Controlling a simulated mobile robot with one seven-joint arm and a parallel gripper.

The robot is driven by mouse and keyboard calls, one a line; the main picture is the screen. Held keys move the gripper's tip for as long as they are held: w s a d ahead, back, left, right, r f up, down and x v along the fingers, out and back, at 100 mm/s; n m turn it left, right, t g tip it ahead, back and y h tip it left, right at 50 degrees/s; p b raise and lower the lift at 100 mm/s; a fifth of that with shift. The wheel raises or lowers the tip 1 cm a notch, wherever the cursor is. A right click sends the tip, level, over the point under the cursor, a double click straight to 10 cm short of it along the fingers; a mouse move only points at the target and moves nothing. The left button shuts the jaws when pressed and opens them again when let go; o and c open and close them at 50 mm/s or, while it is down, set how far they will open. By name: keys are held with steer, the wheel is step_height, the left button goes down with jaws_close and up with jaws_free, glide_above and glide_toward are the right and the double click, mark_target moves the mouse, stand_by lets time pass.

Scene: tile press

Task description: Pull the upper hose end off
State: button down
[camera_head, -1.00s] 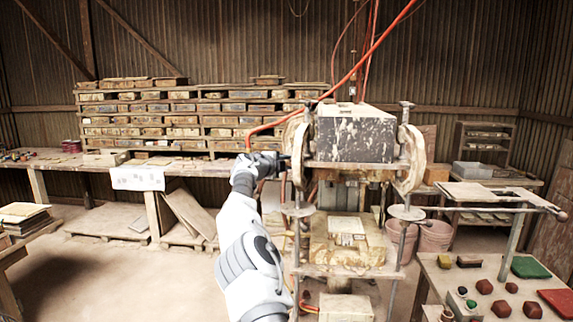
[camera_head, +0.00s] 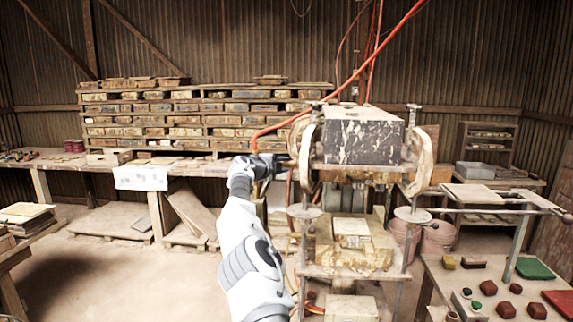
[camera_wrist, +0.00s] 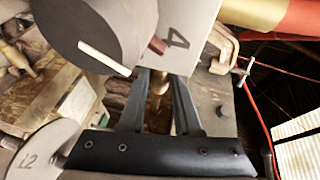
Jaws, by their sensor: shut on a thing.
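The orange hose (camera_head: 330,97) runs down from the upper right, over the press, and bends down to my gripper (camera_head: 272,161) at the press's left side. In the wrist view my gripper (camera_wrist: 158,78) is shut on a small brass-coloured fitting (camera_wrist: 158,84), which looks like the hose end. The press (camera_head: 355,173) has a dark, white-streaked block (camera_head: 358,138) on top and round end plates. My fingertips are close beside its left end plate (camera_head: 307,158). I cannot tell whether the fitting still touches its port.
A large dark cylinder (camera_wrist: 92,30) and a pale plate marked 4 (camera_wrist: 182,38) crowd my fingers in the wrist view. Shelves of moulds (camera_head: 200,120) stand behind. A table with coloured pieces (camera_head: 500,290) is at the lower right. The floor at left is mostly clear.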

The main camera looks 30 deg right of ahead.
steer(key=shift+w+a, duration=0.2)
steer(key=shift+a, duration=0.1)
steer(key=c, duration=0.7)
jaws_free()
steer(key=shift+o, duration=0.5)
steer(key=shift+d, duration=0.1)
steer(key=shift+s, duration=0.1)
steer(key=shift+s+a+b, duration=0.25)
steer(key=shift+a+b, duration=0.3)
steer(key=shift+b, duration=0.5)
steer(key=b+v, duration=0.9)
steer(key=v, duration=0.7)
steer(key=shift+r, duration=0.2)
steer(key=shift+s, duration=0.15)
